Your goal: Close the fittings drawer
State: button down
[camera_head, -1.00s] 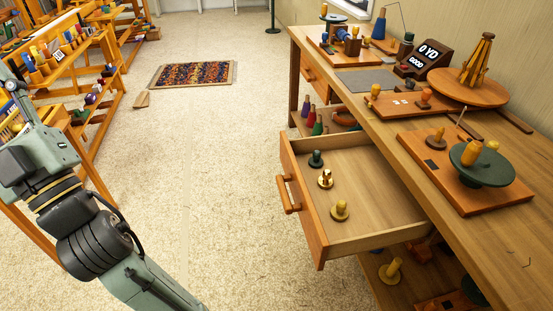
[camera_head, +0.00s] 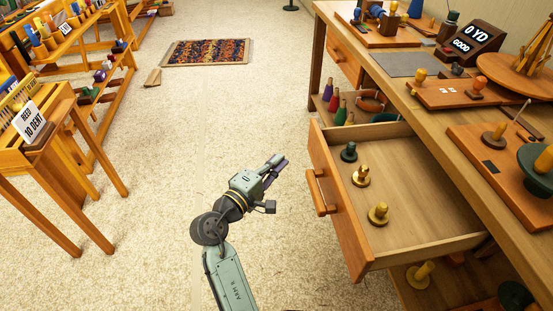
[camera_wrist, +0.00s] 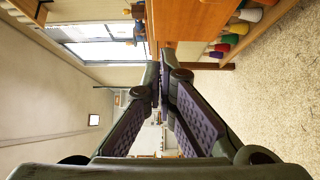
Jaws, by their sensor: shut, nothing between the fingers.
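The fittings drawer (camera_head: 440,225) stands pulled out from the wooden bench on the right in the head view. Its front panel carries a wooden handle (camera_head: 319,192). Inside lie a dark green fitting (camera_head: 349,152) and two yellow fittings, one farther back (camera_head: 361,176) and one nearer (camera_head: 378,214). My gripper (camera_head: 276,162) is over the floor to the left of the drawer front, apart from the handle. Its fingers are together and empty. In the wrist view the closed fingertips (camera_wrist: 160,80) point toward an orange wooden surface at the top.
The bench top (camera_head: 395,92) holds wooden stands, a display reading "0 YD GOOD" and a round turntable. Bottles (camera_head: 340,112) stand on a shelf behind the drawer. A rug (camera_head: 207,52) lies on the floor. Racks and a small table (camera_head: 60,125) stand left. Floor between is clear.

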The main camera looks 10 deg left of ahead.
jog(key=p, duration=0.1)
send_near(315, 135)
jog(key=w+a, duration=0.1)
jog(key=w, duration=0.2)
jog(key=shift+w+d+r+p, duration=0.1)
jog(key=shift+w+d+p, duration=0.15)
jog(key=shift+d, duration=0.55)
jog(key=shift+w+d+p, duration=0.2)
jog(key=shift+d+p, duration=0.15)
jog(key=shift+d, duration=0.45)
